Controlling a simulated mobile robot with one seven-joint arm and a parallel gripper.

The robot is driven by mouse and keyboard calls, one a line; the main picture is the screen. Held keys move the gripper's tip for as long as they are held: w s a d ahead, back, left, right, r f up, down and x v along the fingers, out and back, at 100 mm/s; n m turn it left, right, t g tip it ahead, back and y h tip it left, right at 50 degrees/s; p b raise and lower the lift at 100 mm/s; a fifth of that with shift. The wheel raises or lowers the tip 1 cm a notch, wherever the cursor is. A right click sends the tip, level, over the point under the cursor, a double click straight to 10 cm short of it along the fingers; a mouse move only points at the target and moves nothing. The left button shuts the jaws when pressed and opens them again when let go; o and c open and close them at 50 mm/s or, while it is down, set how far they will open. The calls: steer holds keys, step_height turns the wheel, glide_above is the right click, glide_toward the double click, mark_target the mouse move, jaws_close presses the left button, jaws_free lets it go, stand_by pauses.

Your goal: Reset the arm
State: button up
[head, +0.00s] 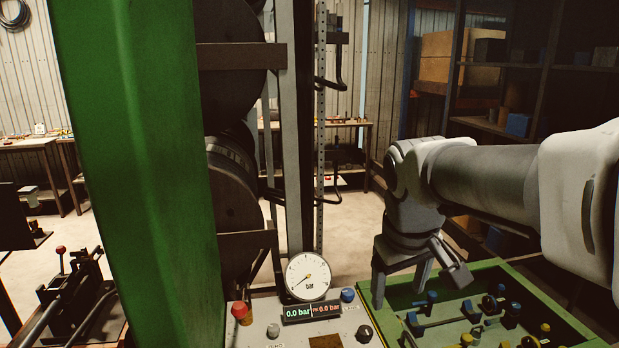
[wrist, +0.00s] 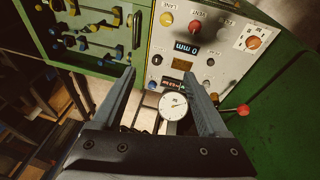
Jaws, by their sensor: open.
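My gripper (head: 418,288) hangs from my arm at the right of the head view, its two fingers spread and nothing between them. It is above the left part of a green-edged panel. The wrist view shows the open, empty fingers (wrist: 158,75) reaching toward the grey control panel (wrist: 217,72). That panel is at the bottom middle of the head view (head: 265,326). Its round pressure gauge (head: 308,277) stands above a display (head: 312,312) reading 0.0 bar. Another display (wrist: 186,49) reads 0 mm in the wrist view.
A large green column (head: 135,150) fills the left of the head view. The green-edged panel (head: 545,297) at lower right carries several blue and yellow fittings. A red-knobbed lever (wrist: 240,110) juts near the right finger in the wrist view. Shelves (head: 500,128) stand behind my arm.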

steer(key=s+f+m+t+y, duration=0.1)
steer(key=s+f+m+t, duration=0.1)
steer(key=s, duration=1.1)
steer(key=shift+d+m, duration=0.15)
steer(key=shift+m, duration=0.55)
steer(key=shift+f, duration=0.1)
